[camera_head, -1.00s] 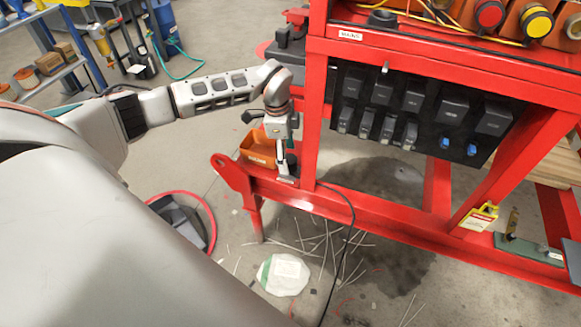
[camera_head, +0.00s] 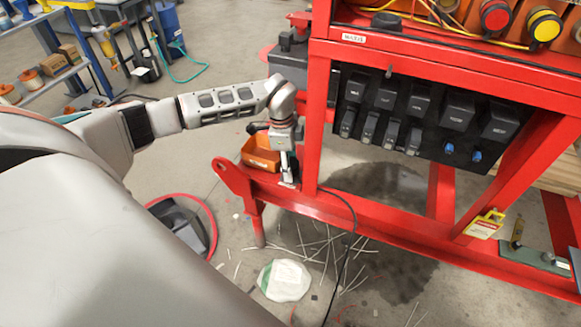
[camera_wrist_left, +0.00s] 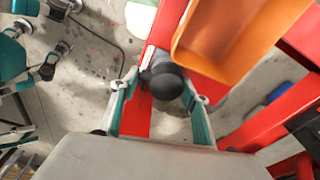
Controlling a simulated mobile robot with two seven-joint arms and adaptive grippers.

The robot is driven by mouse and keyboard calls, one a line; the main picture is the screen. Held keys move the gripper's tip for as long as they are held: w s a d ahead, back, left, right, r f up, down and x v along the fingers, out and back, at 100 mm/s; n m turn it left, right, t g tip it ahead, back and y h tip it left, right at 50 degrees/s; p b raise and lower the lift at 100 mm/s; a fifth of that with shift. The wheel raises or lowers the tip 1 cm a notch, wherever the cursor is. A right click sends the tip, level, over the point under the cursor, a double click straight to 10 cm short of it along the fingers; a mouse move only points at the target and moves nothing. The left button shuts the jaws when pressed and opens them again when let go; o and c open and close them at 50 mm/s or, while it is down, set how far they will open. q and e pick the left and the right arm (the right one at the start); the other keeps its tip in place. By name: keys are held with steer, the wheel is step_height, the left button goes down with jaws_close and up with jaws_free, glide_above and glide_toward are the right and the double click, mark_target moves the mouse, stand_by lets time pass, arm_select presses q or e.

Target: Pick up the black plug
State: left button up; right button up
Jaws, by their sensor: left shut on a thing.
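The black plug (camera_wrist_left: 166,84) shows in the left wrist view as a round, dark body between my left fingers, just above the red rail. My left gripper (camera_wrist_left: 167,92) is shut on it, with one fingertip on each side. In the head view my left gripper (camera_head: 288,166) points down at the left end of the red frame's lower rail, beside the orange bin. The plug is too small and hidden there to make out. My right gripper is in neither view.
The orange bin (camera_head: 261,155) stands close beside my left gripper; it also shows in the wrist view (camera_wrist_left: 225,35). The red frame's post (camera_head: 314,125) rises just right of the gripper. A black cable (camera_head: 352,235) hangs past the rail. Open floor lies to the left.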

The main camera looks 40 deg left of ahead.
mark_target(291, 166)
arm_select(q)
steer(key=r+p, duration=0.1)
steer(key=r, duration=0.3)
steer(key=shift+s, duration=0.2)
steer(key=s+d+p, duration=0.2)
steer(key=s+d, duration=0.2)
steer(key=s, duration=1.3)
steer(key=shift+f, duration=0.3)
steer(key=shift+d, duration=0.1)
